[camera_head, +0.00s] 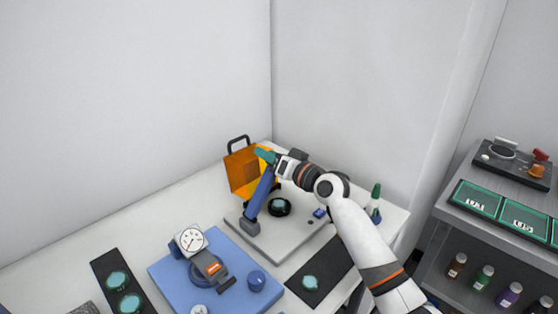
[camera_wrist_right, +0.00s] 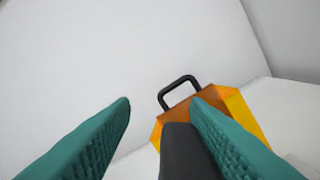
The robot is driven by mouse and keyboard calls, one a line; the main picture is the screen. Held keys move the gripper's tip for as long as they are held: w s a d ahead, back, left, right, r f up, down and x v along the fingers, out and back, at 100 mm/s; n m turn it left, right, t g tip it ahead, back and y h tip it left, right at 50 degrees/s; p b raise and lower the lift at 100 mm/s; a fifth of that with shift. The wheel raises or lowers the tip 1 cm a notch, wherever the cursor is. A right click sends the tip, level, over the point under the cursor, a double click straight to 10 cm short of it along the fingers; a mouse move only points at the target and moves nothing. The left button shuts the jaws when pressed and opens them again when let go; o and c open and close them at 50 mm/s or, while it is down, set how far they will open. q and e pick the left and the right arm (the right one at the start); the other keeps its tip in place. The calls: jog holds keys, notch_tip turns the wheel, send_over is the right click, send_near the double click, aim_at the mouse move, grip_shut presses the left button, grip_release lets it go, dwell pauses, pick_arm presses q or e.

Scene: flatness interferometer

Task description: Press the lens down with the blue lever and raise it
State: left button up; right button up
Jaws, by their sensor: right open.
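The blue lever (camera_head: 259,194) stands tilted up from a grey block on a pale grey base plate (camera_head: 285,246). The lens (camera_head: 279,206) sits in a dark round holder on that plate, just right of the lever. My right gripper (camera_head: 264,155), with teal fingers, is at the lever's upper end. In the right wrist view the gripper (camera_wrist_right: 161,102) is open, its fingers well apart. A dark grey bar (camera_wrist_right: 183,150), perhaps the lever's end, shows between them, close to the right finger; contact cannot be told. My left gripper is not in view.
An orange box (camera_head: 239,172) with a black handle stands just behind the gripper. A blue plate (camera_head: 225,287) with a dial gauge (camera_head: 190,240) lies at front left. A green-capped bottle (camera_head: 375,199) stands at right. The table's left rear is clear.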

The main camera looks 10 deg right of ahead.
jog(key=b+v, duration=0.2)
jog(key=v, duration=0.9)
jog(key=shift+s+d, duration=0.25)
jog(key=shift+s, duration=0.05)
